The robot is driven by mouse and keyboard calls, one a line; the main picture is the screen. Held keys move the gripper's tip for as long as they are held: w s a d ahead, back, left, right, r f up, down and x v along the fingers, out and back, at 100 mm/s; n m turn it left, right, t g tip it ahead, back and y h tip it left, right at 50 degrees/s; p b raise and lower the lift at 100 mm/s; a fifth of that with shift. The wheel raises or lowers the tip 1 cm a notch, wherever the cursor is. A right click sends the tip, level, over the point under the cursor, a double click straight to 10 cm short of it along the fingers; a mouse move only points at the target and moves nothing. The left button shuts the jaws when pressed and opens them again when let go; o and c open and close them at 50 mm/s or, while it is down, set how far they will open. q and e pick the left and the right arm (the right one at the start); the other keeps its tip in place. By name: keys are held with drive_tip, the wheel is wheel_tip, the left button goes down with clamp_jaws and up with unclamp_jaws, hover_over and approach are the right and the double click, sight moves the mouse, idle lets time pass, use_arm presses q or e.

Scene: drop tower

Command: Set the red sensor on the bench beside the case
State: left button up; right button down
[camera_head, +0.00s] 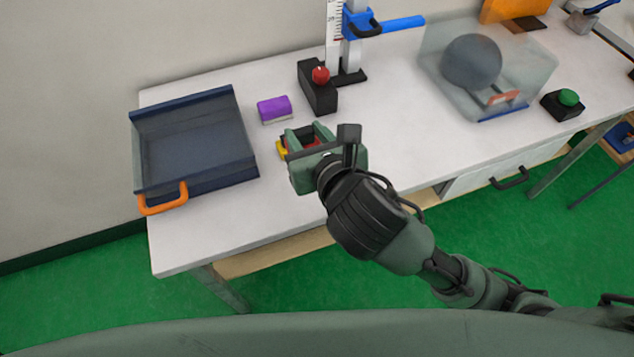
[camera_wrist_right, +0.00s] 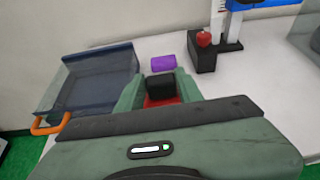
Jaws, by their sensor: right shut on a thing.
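My right gripper (camera_head: 308,138) is over the middle of the white bench, shut on the red sensor (camera_head: 313,144). In the right wrist view the sensor (camera_wrist_right: 162,101) shows red with a black block (camera_wrist_right: 160,88) at its far end, between the two green fingers. The gripper hides much of it, and I cannot tell whether it touches the bench. A blue-grey open case (camera_head: 190,97) with clear walls and an orange handle stands to the left, apart from the gripper; it also shows in the right wrist view (camera_wrist_right: 100,90). My left gripper is out of view.
A purple block (camera_head: 274,109) lies between case and gripper. A yellow piece (camera_head: 281,149) shows beside the gripper. A clear bin (camera_head: 435,60) with a grey ball and a green button (camera_head: 568,97) are right.

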drive_tip(key=shift+f+b, duration=1.25)
drive_tip(key=shift+f, duration=5.8)
drive_tip(key=c, duration=0.9)
unclamp_jaws()
drive_tip(key=shift+f, duration=0.15)
drive_tip(key=shift+p+v, duration=3.55)
drive_tip(key=shift+v, duration=2.55)
drive_tip(key=shift+w, duration=0.1)
